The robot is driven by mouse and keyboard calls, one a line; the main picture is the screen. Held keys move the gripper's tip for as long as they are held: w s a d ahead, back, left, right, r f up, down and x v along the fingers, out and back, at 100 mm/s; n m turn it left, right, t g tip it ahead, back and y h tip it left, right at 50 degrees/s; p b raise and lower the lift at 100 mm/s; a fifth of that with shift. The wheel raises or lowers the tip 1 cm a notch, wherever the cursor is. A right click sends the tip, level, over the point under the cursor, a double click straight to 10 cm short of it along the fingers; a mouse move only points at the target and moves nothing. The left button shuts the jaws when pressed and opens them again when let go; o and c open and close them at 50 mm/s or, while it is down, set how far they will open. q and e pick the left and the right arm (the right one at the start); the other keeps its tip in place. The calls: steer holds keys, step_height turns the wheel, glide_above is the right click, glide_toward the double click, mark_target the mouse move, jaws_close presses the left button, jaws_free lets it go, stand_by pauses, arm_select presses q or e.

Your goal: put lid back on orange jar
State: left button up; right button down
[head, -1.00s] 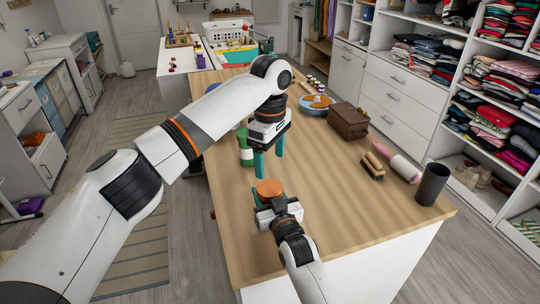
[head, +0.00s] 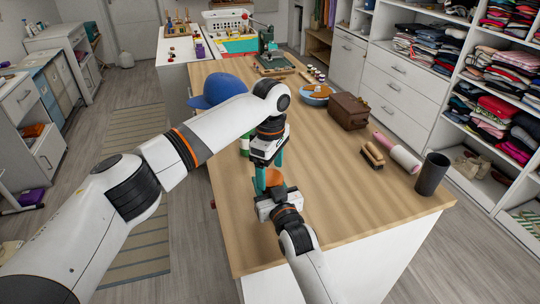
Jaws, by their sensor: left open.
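The orange jar (head: 274,177) stands near the table's front edge, with only its round orange top showing. I cannot tell its lid from its body. My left gripper (head: 269,173) points down with its teal fingers apart, and they hang at the far side of the orange top, partly in front of it. I cannot tell whether they touch it. My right gripper (head: 275,192) comes in from the front, right up against the jar. Its fingers are hidden, so I cannot see whether it grips the jar. No separate lid shows.
The wooden table (head: 330,200) is clear right of the grippers. A green object (head: 244,143) is partly hidden behind my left gripper. A brush (head: 373,154), a pink-and-white roller (head: 403,158), a dark cup (head: 432,174) and a brown box (head: 349,111) stand to the right. A blue cap (head: 224,88) lies farther back.

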arm_select(q)
steer(key=shift+f, duration=0.55)
steer(key=c, duration=1)
steer(key=m, duration=0.7)
steer(key=shift+m, duration=0.3)
steer(key=m, duration=0.8)
steer(key=shift+m, duration=0.3)
